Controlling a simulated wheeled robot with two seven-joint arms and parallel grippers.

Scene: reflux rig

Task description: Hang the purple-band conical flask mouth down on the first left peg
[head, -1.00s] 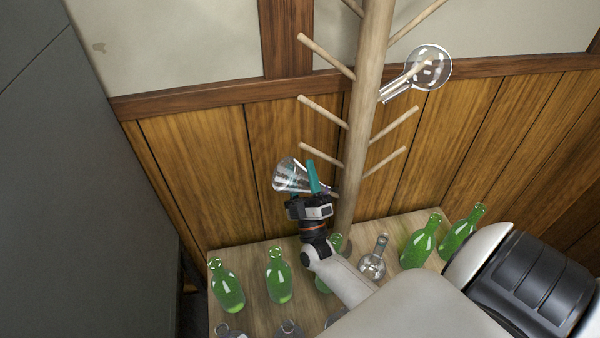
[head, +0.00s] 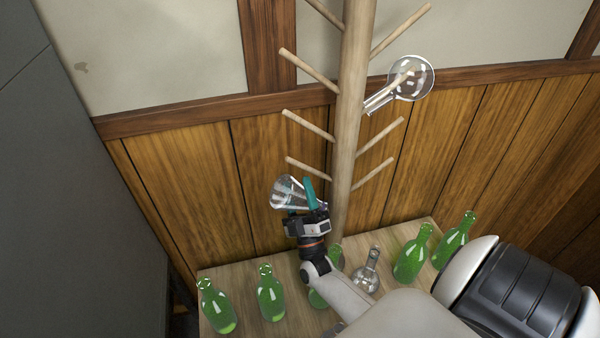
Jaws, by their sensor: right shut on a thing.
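A clear conical flask (head: 284,193) is held by my right gripper (head: 306,196), whose teal fingers are shut on it. The flask lies tilted, with its wide base to the left and its neck toward the wooden pole (head: 350,100). Other left pegs (head: 308,125) higher up are bare. My left gripper is not in view.
A clear round flask (head: 410,78) hangs on a right peg. Green bottles (head: 271,293) (head: 412,255) and a small clear flask (head: 367,270) stand on the wooden table (head: 240,268) around the pole. A grey panel (head: 80,200) is at the left.

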